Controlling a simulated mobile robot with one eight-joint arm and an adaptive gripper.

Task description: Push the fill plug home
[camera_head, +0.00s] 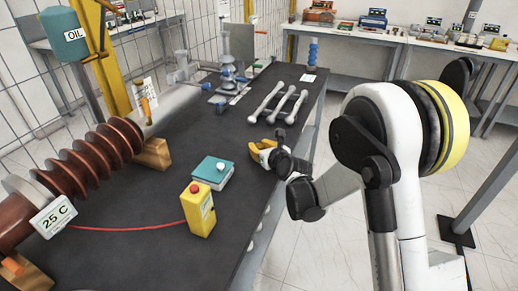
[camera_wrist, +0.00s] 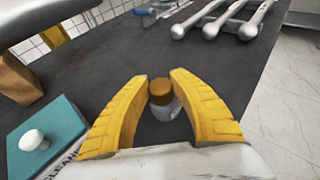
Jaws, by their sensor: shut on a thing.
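My gripper (camera_wrist: 160,82) has yellow ribbed fingers and is shut on a small piece with a round brown top (camera_wrist: 160,87). A rounded grey part (camera_wrist: 166,111) shows just below the brown top, between the fingers. I take the brown-topped piece to be the fill plug, but no label shows. I cannot tell whether the brown and grey parts are joined or whether the grey part touches the bench. In the head view my gripper (camera_head: 257,148) is low over the dark bench top, and the held piece cannot be made out there.
Several grey rods (camera_head: 283,103) lie beyond my gripper on the bench (camera_head: 150,205). A teal box (camera_head: 212,172) and a yellow button box (camera_head: 198,208) stand nearer. The ribbed brown bushing (camera_head: 85,160) fills the left side. Grey fittings (camera_head: 228,80) stand farther back.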

